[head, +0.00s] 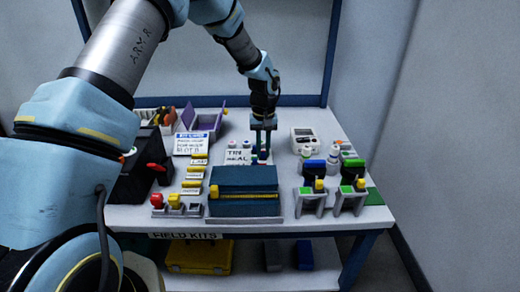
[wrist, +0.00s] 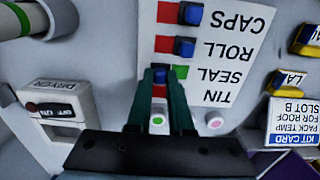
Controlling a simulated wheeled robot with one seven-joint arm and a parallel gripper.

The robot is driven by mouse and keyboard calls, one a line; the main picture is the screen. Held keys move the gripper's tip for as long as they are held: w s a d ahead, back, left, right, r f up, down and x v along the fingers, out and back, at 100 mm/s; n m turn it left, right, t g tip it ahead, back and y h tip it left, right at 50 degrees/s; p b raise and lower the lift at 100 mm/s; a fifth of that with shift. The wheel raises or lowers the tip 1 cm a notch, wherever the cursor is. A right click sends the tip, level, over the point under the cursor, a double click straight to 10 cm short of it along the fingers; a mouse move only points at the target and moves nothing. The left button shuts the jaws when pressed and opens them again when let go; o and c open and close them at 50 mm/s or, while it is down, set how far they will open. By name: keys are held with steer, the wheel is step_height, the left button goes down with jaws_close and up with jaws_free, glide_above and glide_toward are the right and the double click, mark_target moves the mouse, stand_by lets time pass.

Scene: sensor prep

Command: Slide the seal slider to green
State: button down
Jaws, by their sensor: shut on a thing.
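The white slider panel (wrist: 222,60) shows upside down in the wrist view, with rows labelled CAPS, ROLL, SEAL and TIN. The seal slider's blue knob (wrist: 160,74) sits at the left of its row. Green (wrist: 180,72) shows to its right; any red on this row is hidden. My gripper (wrist: 162,78) points down at the panel with its two dark green fingers on either side of this knob, shut on it. In the head view my gripper (head: 263,153) reaches the panel (head: 238,157) from above and hides most of the sliders.
The caps knob (wrist: 190,14) and roll knob (wrist: 184,47) sit right, with red showing left. Green-topped (wrist: 157,121) and pink-topped (wrist: 215,122) items stand close to the fingers. A dryer (wrist: 55,110) is left. A dark blue box (head: 243,180) stands in front of the panel.

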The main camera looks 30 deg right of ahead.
steer(key=c, duration=0.8)
jaws_free()
steer(key=shift+d, duration=0.2)
step_height(320, 180, up, 11)
steer(key=a+r+n, duration=0.2)
steer(key=a+r, duration=0.1)
steer(key=a, duration=1.9)
steer(key=s+a+n+t, duration=0.1)
steer(key=s+a, duration=0.4)
steer(key=a, duration=0.4)
steer(key=s+a+n+t, duration=0.1)
steer(key=s+a, duration=0.4)
steer(key=a, duration=0.4)
step_height(320, 180, up, 17)
steer(key=p, duration=1.7)
steer(key=shift+w+d, duration=0.15)
steer(key=shift+d, duration=0.15)
